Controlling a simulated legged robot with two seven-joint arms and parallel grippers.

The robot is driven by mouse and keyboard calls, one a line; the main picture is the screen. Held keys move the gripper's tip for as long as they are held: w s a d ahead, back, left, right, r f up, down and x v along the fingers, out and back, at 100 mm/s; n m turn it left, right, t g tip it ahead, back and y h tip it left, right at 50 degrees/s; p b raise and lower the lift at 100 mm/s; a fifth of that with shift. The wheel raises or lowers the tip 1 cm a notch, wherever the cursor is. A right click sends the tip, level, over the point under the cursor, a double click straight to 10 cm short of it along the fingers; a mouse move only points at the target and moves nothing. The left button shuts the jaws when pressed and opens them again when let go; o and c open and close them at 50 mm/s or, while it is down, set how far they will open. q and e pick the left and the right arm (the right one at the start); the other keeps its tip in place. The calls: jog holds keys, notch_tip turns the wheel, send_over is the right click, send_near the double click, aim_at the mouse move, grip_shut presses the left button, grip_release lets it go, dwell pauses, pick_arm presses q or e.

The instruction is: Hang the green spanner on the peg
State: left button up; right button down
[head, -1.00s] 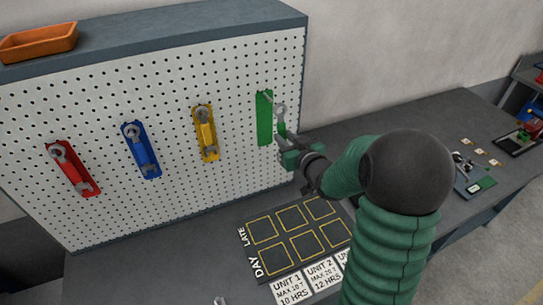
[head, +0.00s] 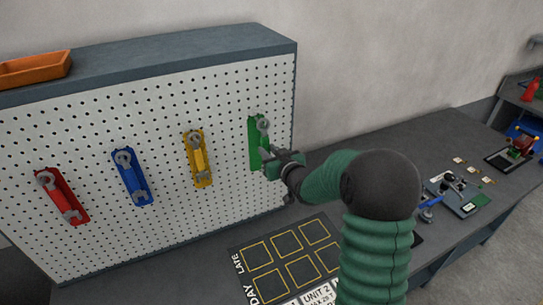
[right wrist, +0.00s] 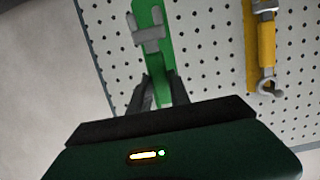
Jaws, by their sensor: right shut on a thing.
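The green spanner (head: 264,133) is upright in front of the green backing strip (head: 253,128) on the pegboard. Its grey ring end is at the top, over the strip. My right gripper (head: 267,160) is shut on its handle, below the ring. In the right wrist view, my right gripper's fingers (right wrist: 157,92) flank a green length, with the spanner's grey open jaw (right wrist: 148,32) beyond them. The green spanner's peg is hidden, and I cannot tell whether the ring is around it. My left gripper is not in view.
The yellow spanner (head: 198,158), blue spanner (head: 131,175) and red spanner (head: 60,196) hang left on the white pegboard (head: 95,131). A dark mat with yellow squares (head: 262,255) lies below. An orange tray (head: 35,69) sits on top. Small parts (head: 455,190) lie at right.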

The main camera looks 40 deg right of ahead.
jog(key=shift+r+x, duration=0.2)
jog(key=shift+x, duration=0.8)
jog(key=shift+w+d+f+b, duration=0.1)
jog(key=shift+w+f+b, duration=0.45)
jog(key=shift+w, duration=0.1)
jog(key=c, duration=1.1)
grip_release()
